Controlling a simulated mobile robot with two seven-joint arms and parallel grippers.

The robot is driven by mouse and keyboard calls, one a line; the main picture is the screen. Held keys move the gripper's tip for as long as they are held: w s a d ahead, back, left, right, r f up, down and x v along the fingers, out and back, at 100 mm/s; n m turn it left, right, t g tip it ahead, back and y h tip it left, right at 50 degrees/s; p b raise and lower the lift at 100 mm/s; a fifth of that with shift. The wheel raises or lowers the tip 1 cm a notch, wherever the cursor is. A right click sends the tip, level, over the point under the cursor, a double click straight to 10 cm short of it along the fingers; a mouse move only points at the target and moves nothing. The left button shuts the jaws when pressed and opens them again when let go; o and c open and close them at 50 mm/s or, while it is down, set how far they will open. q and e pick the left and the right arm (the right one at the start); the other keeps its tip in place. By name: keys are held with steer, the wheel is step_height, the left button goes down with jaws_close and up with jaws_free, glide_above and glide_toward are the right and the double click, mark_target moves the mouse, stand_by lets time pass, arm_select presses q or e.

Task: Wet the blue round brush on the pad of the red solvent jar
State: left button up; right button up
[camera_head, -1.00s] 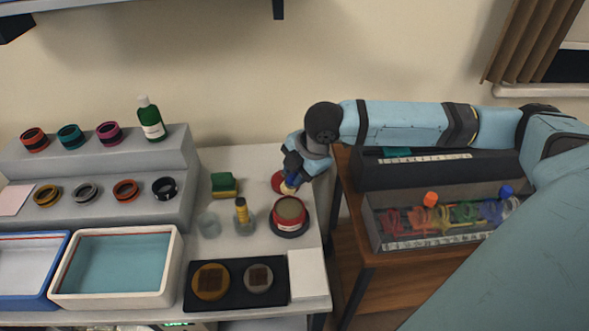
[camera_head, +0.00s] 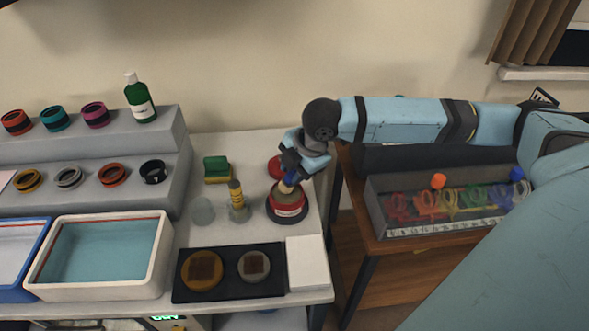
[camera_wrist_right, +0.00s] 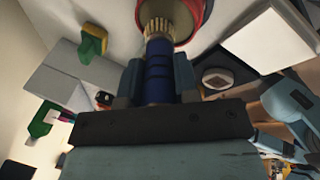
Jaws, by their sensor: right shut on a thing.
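The blue round brush (camera_wrist_right: 159,72) is held in my right gripper (camera_wrist_right: 160,80), which is shut on its blue handle. Its pale bristles point at the red solvent jar, and in the right wrist view they overlap the jar's pad. In the head view my right gripper (camera_head: 291,176) is just above the red solvent jar (camera_head: 288,205), with the pale bristle end at the pad (camera_head: 285,194). I cannot tell for sure whether the bristles touch the pad. The red jar also shows in the right wrist view (camera_wrist_right: 205,10).
A red lid-like disc (camera_head: 275,167) lies behind the jar. A yellow-ringed bottle (camera_head: 236,197), a clear glass (camera_head: 203,211) and a green-yellow sponge (camera_head: 217,168) stand to the left. A black tray (camera_head: 228,292) and white sheet (camera_head: 307,262) lie in front.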

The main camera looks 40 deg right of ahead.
arm_select(q)
steer(key=shift+s+a+f, duration=0.1)
steer(key=shift+a+f, duration=0.05)
steer(key=shift+a, duration=0.15)
steer(key=shift+d, duration=0.25)
arm_select(e)
steer(key=shift+f, duration=0.4)
arm_select(q)
steer(key=shift+a, duration=0.25)
arm_select(e)
steer(key=shift+f, duration=0.2)
stand_by(0.4)
arm_select(q)
steer(key=shift+d+r, duration=0.2)
steer(key=shift+d, duration=0.05)
stand_by(0.5)
steer(key=shift+a+r+p, duration=0.1)
steer(key=shift+a+p, duration=0.15)
steer(key=shift+p, duration=0.1)
steer(key=shift+d+r, duration=0.25)
steer(key=shift+r, duration=0.05)
stand_by(0.7)
steer(key=shift+a+p, duration=0.25)
steer(key=shift+p, duration=0.05)
arm_select(e)
steer(key=shift+f, duration=0.1)
arm_select(q)
steer(key=shift+d, duration=0.1)
stand_by(0.4)
